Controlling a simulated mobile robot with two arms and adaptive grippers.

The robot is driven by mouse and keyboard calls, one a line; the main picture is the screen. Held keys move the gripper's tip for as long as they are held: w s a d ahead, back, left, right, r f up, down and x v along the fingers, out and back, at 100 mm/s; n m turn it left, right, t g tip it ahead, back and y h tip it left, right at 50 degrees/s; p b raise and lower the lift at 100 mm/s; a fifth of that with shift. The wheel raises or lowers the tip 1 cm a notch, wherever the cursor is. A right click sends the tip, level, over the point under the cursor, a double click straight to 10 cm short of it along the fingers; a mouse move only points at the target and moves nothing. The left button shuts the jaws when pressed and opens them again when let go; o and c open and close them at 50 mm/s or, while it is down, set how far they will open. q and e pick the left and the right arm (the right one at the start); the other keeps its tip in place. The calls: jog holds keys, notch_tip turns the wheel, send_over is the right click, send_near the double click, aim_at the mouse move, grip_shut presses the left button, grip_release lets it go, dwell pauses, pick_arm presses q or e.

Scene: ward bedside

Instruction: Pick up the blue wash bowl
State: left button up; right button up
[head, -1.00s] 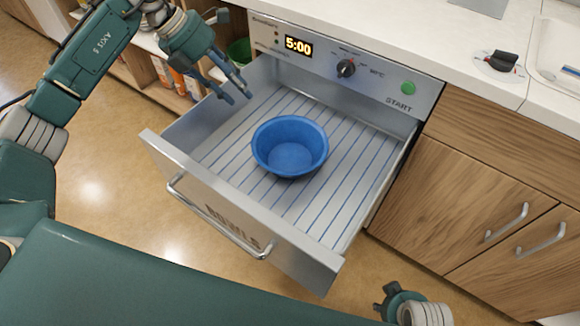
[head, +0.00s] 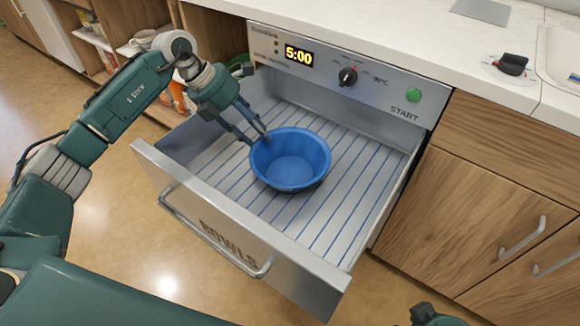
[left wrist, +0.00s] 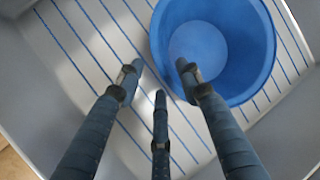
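The blue wash bowl (head: 290,160) stands upright and empty on the ribbed floor of the open drawer (head: 350,190). It also shows at the upper right of the left wrist view (left wrist: 236,75). My left gripper (head: 258,139) is open at the bowl's left rim. In the left wrist view its fingers (left wrist: 160,82) are spread, with one fingertip over the bowl's opening and the others outside it, above the drawer floor. I cannot tell whether any finger touches the rim. My right gripper (head: 432,316) shows only in part at the bottom edge; its fingers cannot be made out.
The drawer's front panel with its handle (head: 215,240) stands out into the room. Above the drawer is a control panel with a 5:00 display (head: 298,55), a knob (head: 348,76) and a green button (head: 414,95). Closed wooden cupboards (head: 480,200) stand at the right.

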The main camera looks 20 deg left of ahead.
aim_at(262, 139)
pick_arm(q)
jog(key=x, duration=0.3)
jog(key=shift+d+f, duration=0.1)
jog(key=shift+d, duration=0.05)
grip_shut()
